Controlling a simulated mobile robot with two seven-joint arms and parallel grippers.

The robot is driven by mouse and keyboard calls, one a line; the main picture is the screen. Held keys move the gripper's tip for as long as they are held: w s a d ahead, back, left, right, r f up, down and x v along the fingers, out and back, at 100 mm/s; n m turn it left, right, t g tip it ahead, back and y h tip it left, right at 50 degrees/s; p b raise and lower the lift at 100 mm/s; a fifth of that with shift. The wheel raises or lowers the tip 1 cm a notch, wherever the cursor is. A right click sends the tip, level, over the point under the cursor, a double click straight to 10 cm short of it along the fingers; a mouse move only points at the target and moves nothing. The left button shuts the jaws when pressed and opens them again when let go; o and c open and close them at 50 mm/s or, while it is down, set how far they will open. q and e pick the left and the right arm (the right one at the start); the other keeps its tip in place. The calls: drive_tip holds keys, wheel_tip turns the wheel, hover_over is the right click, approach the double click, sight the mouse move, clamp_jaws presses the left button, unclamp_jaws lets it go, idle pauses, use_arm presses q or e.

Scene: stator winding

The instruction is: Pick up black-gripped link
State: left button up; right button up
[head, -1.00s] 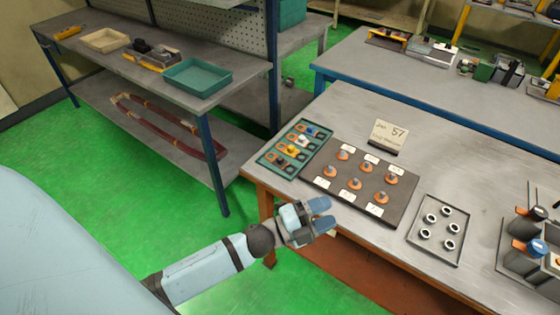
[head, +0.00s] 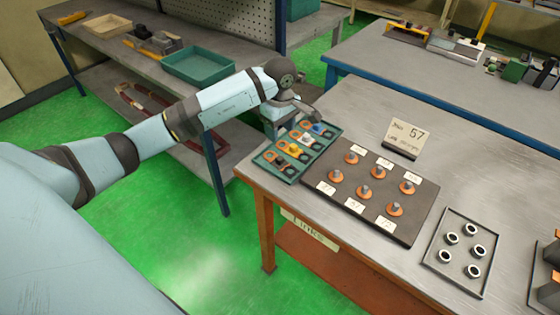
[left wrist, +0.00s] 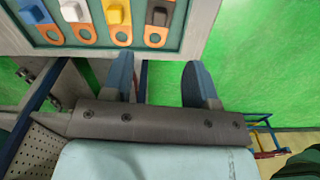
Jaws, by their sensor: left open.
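The black-gripped link (head: 281,161) lies at the near end of a row in a teal tray (head: 262,161) on the table's left corner. In the left wrist view, the black-gripped link (left wrist: 159,15) is at the top, an orange piece with a hole and a black block grip. Links with yellow (left wrist: 118,14), white (left wrist: 72,10) and blue (left wrist: 34,12) grips sit beside it. My left gripper (left wrist: 160,80) is open and empty; its blue fingers point towards the tray, with the black grip roughly in line with their gap. In the head view, my left gripper (head: 288,115) is partly hidden at the tray's far-left side.
A dark board (head: 352,222) with several orange-based pegs and labels lies right of the tray. A tray of rings (head: 436,250) is further right. A shelf bench (head: 150,70) stands at the left.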

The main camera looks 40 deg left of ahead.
use_arm(q)
hover_over(280, 157)
drive_tip(key=f, duration=0.6)
drive_tip(key=shift+s+d+f, duration=0.15)
drive_tip(key=shift+s+f, duration=0.05)
drive_tip(key=shift+w+f+p, duration=0.1)
drive_tip(key=shift+f+p, duration=0.6)
drive_tip(key=shift+f, duration=1.95)
drive_tip(key=c, duration=0.7)
drive_tip(key=shift+r, duration=0.1)
drive_tip(key=shift+r+b, duration=0.8)
drive_tip(key=shift+r, duration=9.15)
